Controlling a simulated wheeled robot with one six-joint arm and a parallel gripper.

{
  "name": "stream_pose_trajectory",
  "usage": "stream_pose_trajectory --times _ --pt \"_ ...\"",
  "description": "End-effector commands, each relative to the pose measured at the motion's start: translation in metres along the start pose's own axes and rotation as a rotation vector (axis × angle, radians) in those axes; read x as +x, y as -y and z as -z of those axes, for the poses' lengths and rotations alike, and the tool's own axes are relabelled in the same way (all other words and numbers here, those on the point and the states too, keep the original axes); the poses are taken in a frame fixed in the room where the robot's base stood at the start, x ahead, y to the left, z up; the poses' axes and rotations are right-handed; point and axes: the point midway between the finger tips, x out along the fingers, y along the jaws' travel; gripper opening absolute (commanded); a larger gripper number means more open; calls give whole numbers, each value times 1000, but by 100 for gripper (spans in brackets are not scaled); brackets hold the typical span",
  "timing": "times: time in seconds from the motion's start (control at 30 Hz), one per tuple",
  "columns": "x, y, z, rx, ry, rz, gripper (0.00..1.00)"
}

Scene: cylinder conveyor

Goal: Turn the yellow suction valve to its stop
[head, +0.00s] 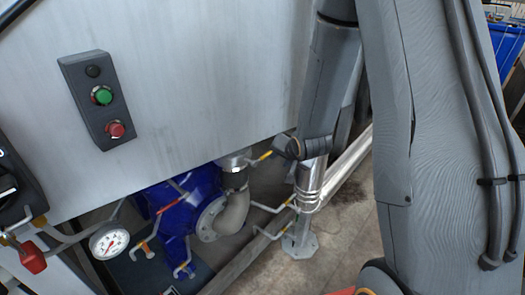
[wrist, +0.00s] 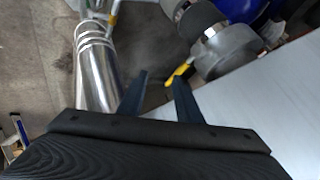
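The yellow suction valve handle (head: 263,157) sticks out to the right under the steel cabinet, beside the pipe above the blue pump. In the wrist view the yellow handle (wrist: 181,72) is at the tip of the right-hand finger, next to grey round fittings. My gripper (head: 284,148) is close to the handle's outer end in the head view. In the wrist view my gripper (wrist: 160,78) has its two fingers apart, with nothing seen held between them. I cannot tell whether the right-hand finger touches the handle.
The blue pump (head: 177,204) and a grey elbow pipe (head: 236,212) lie below the cabinet (head: 190,80). A shiny steel post (head: 308,190) stands just right of the handle, and it also shows in the wrist view (wrist: 96,65). Other coloured levers and a gauge (head: 109,241) are nearby.

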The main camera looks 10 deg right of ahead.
Motion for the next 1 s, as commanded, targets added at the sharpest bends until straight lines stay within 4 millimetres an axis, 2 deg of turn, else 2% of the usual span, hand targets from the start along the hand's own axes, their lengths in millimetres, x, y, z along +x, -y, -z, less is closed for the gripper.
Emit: stream_pose_trajectory --times 0.03,0.1,0.23,0.4,0.6,0.77,1.0 --pt "18 -1 1 66 -30 52 32" --pt "37 4 6 166 -76 145 32" --pt "59 11 10 334 -126 310 32" --pt "71 15 8 508 -146 488 32" --pt "72 15 7 625 -147 613 32" --pt "76 19 9 648 -146 642 32" --pt "104 38 20 646 -146 641 32"
